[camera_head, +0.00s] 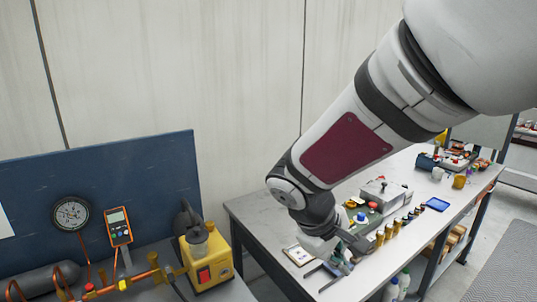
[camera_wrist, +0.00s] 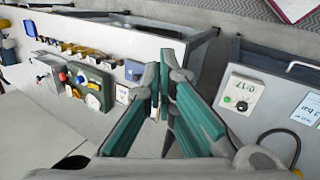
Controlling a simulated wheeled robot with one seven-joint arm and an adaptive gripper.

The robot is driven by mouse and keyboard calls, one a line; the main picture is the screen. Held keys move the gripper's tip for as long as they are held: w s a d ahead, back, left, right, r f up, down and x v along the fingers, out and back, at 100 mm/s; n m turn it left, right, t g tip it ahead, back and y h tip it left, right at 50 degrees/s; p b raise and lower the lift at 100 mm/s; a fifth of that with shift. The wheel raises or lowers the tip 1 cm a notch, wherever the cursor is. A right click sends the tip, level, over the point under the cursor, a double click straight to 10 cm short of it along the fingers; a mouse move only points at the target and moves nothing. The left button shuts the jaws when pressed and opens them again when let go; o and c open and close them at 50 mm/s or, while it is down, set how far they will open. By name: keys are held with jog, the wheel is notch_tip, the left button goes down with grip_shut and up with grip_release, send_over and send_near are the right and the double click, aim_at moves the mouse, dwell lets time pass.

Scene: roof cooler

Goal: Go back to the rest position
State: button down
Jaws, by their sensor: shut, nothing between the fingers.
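My gripper (camera_wrist: 162,95) shows in the wrist view with its two teal finger pads close together and nothing between them. In the head view my gripper (camera_head: 338,262) hangs at the end of the bent arm, over the near left part of the grey workbench (camera_head: 262,215). The arm comes in from the upper right and hides part of the bench and wall. I cannot tell from the head view whether the fingertips touch anything.
A yellow pump (camera_head: 210,262), a round gauge (camera_head: 72,213) and an orange meter (camera_head: 118,226) stand at the left before a blue panel (camera_head: 110,172).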

jog(key=s+d+r+m+t+y, duration=0.1)
jog(key=s+r+m, duration=0.3)
jog(key=s, duration=0.4)
jog(key=s+d+r+m+t+y, duration=0.1)
jog(key=s+d+r+m+y, duration=0.2)
jog(key=s+r, duration=0.3)
jog(key=s+d+m, duration=0.1)
jog(key=s, duration=0.2)
jog(key=shift+d+r+y, duration=0.2)
jog(key=shift+d+y, duration=0.05)
jog(key=shift+y, duration=0.15)
